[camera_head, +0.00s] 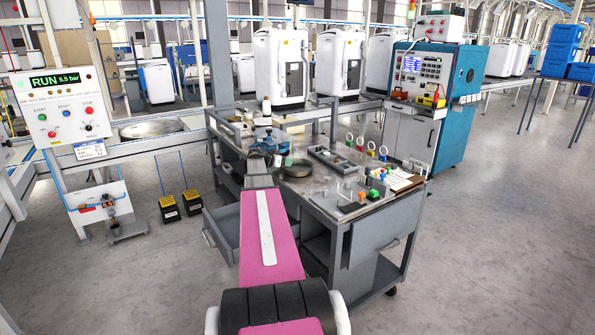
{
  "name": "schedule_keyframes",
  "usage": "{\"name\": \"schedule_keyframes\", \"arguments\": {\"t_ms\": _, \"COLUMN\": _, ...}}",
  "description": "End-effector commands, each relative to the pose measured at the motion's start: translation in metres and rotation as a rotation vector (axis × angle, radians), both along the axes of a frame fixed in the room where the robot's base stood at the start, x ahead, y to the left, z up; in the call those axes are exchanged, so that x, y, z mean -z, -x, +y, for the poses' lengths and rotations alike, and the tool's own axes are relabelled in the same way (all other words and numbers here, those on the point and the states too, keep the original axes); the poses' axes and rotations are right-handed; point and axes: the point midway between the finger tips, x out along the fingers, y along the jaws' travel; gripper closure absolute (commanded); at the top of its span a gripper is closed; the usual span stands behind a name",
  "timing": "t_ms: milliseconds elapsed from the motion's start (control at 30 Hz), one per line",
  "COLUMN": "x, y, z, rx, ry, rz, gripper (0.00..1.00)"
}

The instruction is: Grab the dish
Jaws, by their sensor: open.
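The dish (297,169) is a shallow, round, dark metal dish. It lies on the grey top of the workbench (330,196), near the middle of the head view. My pink arm reaches forward from the bottom of the view to the bench. My gripper (277,159) is small and dark at the arm's far end, just left of the dish. It is open, and I see nothing held in it. Its fingertips are hard to make out against a blue vise-like device behind. I cannot tell whether it touches the dish.
A grey parts tray (335,160) stands right of the dish. Coloured ring-topped pieces (371,147), a fixture block (357,199) and a clipboard (399,180) are further right. The blue device (268,141) stands behind my gripper. An open drawer (222,232) juts out left. Floor at right is clear.

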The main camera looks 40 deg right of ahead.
Motion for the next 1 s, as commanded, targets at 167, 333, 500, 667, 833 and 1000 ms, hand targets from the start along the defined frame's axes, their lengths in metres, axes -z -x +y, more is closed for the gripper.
{"name": "schedule_keyframes", "arguments": {"t_ms": 167, "x": 0.000, "y": 0.000, "z": 0.000, "rx": 0.000, "ry": 0.000, "rz": 0.000, "gripper": 0.54}}
{"name": "schedule_keyframes", "arguments": {"t_ms": 333, "x": 0.000, "y": 0.000, "z": 0.001, "rx": 0.000, "ry": 0.000, "rz": 0.000, "gripper": 1.00}}
{"name": "schedule_keyframes", "arguments": {"t_ms": 500, "x": 0.000, "y": 0.000, "z": 0.001, "rx": 0.000, "ry": 0.000, "rz": 0.000, "gripper": 1.00}}
{"name": "schedule_keyframes", "arguments": {"t_ms": 667, "x": 0.000, "y": 0.000, "z": 0.001, "rx": 0.000, "ry": -0.001, "rz": 0.000, "gripper": 1.00}}
{"name": "schedule_keyframes", "arguments": {"t_ms": 833, "x": -0.004, "y": 0.000, "z": 0.001, "rx": 0.001, "ry": -0.001, "rz": -0.001, "gripper": 1.00}}
{"name": "schedule_keyframes", "arguments": {"t_ms": 1000, "x": -0.019, "y": 0.000, "z": 0.000, "rx": 0.001, "ry": 0.001, "rz": -0.001, "gripper": 1.00}}
